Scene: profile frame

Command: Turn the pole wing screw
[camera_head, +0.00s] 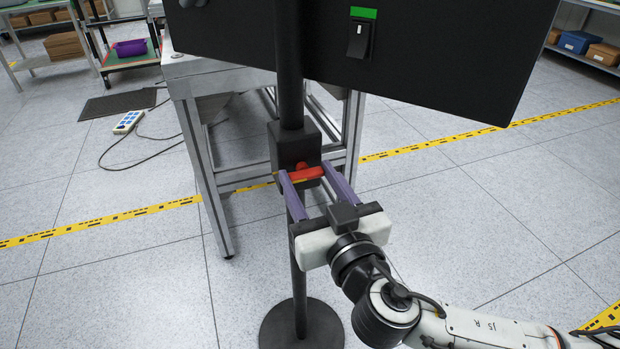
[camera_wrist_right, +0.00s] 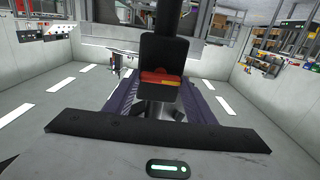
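The red pole wing screw (camera_head: 306,174) sits on the front of a black clamp block (camera_head: 283,150) on a black vertical pole (camera_head: 299,250). Its wing lies nearly level, slightly tilted in the head view. My right gripper (camera_head: 304,169) reaches in from the lower right, its two purple fingers spread on either side of the wing. In the right wrist view the wing screw (camera_wrist_right: 160,78) shows between the fingers, with a small gap seeming to remain on each side. Its lower edge looks yellowish there. My left gripper is not in view.
A black panel (camera_head: 430,50) with a green-labelled switch (camera_head: 360,38) hangs just above the clamp. A metal-framed table (camera_head: 205,160) stands behind the pole. The pole's round base (camera_head: 302,325) rests on the tiled floor. Floor at right is clear.

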